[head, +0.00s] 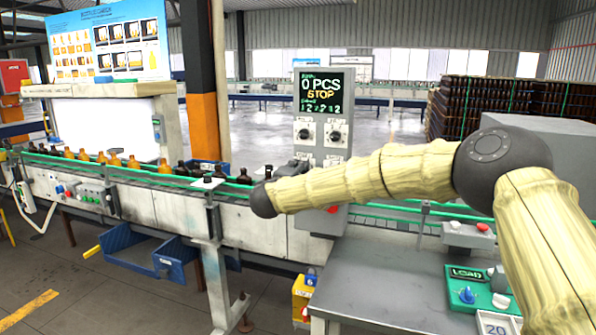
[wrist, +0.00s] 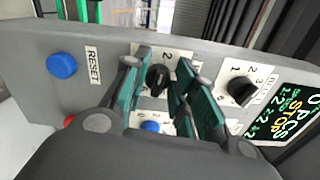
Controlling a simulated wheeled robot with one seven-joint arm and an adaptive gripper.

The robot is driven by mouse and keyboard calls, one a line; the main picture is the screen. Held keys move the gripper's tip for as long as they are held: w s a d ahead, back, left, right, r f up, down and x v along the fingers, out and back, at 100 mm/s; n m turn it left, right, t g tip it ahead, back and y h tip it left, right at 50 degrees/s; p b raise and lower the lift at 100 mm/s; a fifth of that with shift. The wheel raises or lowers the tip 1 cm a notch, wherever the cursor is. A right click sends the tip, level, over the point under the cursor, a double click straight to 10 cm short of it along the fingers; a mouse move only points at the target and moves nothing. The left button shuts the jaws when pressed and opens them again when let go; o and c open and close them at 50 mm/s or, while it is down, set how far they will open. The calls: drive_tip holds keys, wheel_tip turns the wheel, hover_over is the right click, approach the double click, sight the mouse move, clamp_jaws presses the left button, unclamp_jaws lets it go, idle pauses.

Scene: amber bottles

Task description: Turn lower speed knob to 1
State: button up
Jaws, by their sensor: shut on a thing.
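The lower speed knob (wrist: 158,79) is black, on a white plate with numerals; a 2 shows beside it. My gripper (wrist: 160,73) has its teal fingers on both sides of this knob and is shut on it. Parts of the plate are hidden by the fingers, and I cannot read which numeral the knob points to. A second black knob (wrist: 242,90) sits nearer the display, with 1 and 2 beside it. In the head view my arm covers the lower part of the control panel (head: 322,160); the display (head: 321,94) reads 0 PCS and STOP.
A blue button (wrist: 62,65) labelled RESET, another blue control (wrist: 150,127) and a partly hidden red button (wrist: 68,120) are close to the fingers. In the head view a conveyor with amber bottles (head: 115,158) runs left, and a grey table (head: 390,285) stands in front.

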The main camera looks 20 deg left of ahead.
drive_tip(key=shift+f+n+p, duration=0.2)
drive_tip(key=shift+n+p, duration=0.4)
drive_tip(key=shift+n, duration=1.5)
drive_tip(key=shift+f+n+p, duration=0.15)
drive_tip(key=shift+n+p, duration=0.4)
drive_tip(key=shift+n, duration=1.55)
drive_tip(key=shift+f, duration=0.1)
drive_tip(key=o, duration=0.9)
drive_tip(key=s, duration=1.2)
drive_tip(key=shift+a, duration=0.15)
drive_tip(key=shift+s+a, duration=0.1)
